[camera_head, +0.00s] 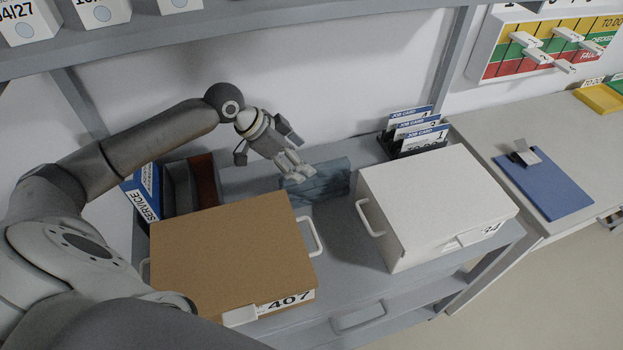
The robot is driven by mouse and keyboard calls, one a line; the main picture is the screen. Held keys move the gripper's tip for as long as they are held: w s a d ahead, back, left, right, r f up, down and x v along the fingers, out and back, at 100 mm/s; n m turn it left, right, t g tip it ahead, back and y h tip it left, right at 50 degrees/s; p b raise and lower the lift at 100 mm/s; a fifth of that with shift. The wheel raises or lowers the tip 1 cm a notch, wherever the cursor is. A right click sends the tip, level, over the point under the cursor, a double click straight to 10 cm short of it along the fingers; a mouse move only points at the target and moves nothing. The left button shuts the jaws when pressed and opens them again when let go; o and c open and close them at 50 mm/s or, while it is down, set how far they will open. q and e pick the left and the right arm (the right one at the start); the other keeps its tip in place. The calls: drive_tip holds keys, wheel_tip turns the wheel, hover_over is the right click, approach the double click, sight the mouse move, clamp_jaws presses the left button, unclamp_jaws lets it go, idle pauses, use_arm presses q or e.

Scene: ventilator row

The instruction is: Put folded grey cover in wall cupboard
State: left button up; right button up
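A flat blue-grey folded slab (318,181), which looks like the folded cover, lies on the grey worktop between two boxes, towards the wall. My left gripper (293,168) reaches in from the left and points down at the slab's left end, covering part of it. I cannot tell whether it touches the slab or whether its fingers are apart. My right gripper is not in view. I cannot make out a wall cupboard in this view.
A brown box (230,250) marked 407 and a white box (435,200) stand at the front. Job card holders (415,130) stand behind the white box, and a SERVICE binder (146,192) at left. A shelf (300,30) runs overhead. A blue clipboard (545,183) lies at right.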

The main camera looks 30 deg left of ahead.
sight(284, 179)
use_arm(q)
drive_tip(key=shift+s+a+f+t+h+b, duration=0.15)
drive_tip(key=shift+s+a+t+h+b, duration=0.25)
drive_tip(key=shift+s+a, duration=0.35)
drive_tip(key=shift+s+a+n+t, duration=0.3)
drive_tip(key=shift+s+a, duration=0.1)
drive_tip(key=shift+a, duration=0.15)
drive_tip(key=shift+w+d+f, duration=0.1)
drive_tip(key=shift+w+d, duration=0.2)
drive_tip(key=x, duration=0.4)
drive_tip(key=shift+w+d+f, duration=0.1)
drive_tip(key=shift+w+f, duration=0.05)
drive_tip(key=shift+w+d+r+p+x, duration=0.15)
drive_tip(key=shift+p+x, duration=0.45)
drive_tip(key=shift+x, duration=0.55)
drive_tip(key=shift+w+d+r+p+x, duration=0.15)
drive_tip(key=shift+p+x, duration=0.45)
drive_tip(key=shift+x, duration=0.5)
drive_tip(key=shift+w+f, duration=0.1)
drive_tip(key=shift+f, duration=0.25)
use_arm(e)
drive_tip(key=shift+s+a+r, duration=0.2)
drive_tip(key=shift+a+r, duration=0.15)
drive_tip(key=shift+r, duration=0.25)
use_arm(q)
drive_tip(key=c, duration=1.4)
